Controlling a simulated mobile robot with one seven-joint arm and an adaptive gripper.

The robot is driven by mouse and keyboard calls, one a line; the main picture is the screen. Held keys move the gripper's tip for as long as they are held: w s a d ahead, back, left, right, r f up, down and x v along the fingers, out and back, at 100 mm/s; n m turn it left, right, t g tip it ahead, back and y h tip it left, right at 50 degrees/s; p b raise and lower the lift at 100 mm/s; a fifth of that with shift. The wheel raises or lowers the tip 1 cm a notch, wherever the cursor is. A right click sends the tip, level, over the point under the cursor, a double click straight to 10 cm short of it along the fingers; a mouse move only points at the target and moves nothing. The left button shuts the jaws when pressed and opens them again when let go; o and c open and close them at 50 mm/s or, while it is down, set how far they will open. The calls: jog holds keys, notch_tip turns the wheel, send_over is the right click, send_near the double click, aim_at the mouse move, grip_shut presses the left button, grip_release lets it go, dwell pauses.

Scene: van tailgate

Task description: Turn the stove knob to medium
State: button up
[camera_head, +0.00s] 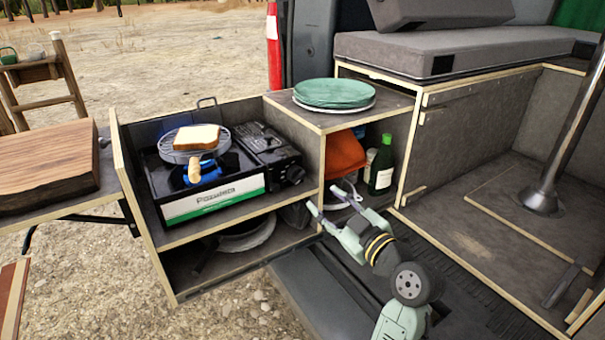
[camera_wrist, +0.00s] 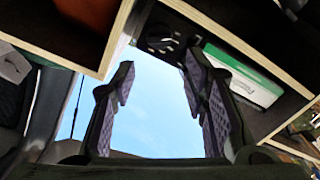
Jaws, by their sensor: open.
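A portable gas stove (camera_head: 212,199) with a white and green front stands on the upper shelf of the pull-out kitchen box. Its dark knob (camera_head: 294,175) is at the right end of the front. Blue flame glows at the burner, under a round grill rack (camera_head: 180,155) that holds a slice of bread (camera_head: 197,137). My gripper (camera_head: 325,194) is open and empty, in front and to the right of the knob, apart from it. In the wrist view, the gripper (camera_wrist: 159,62) spreads wide, with the stove front (camera_wrist: 243,78) and the dark round knob (camera_wrist: 160,43) beyond the fingertips. The knob's setting is too small to read.
Green plates (camera_head: 333,93) sit on the box top to the right of the stove. An orange cloth (camera_head: 344,152) and a green bottle (camera_head: 381,166) stand in the compartment below, close to my gripper. A pan (camera_head: 246,235) lies on the lower shelf.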

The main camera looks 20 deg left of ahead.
aim_at(300, 178)
jog(key=shift+n, duration=0.4)
jog(key=p+x, duration=0.3)
jog(key=x, duration=0.8)
jog(key=shift+c, duration=0.6)
jog(key=c, duration=0.8)
jog(key=shift+o, duration=0.2)
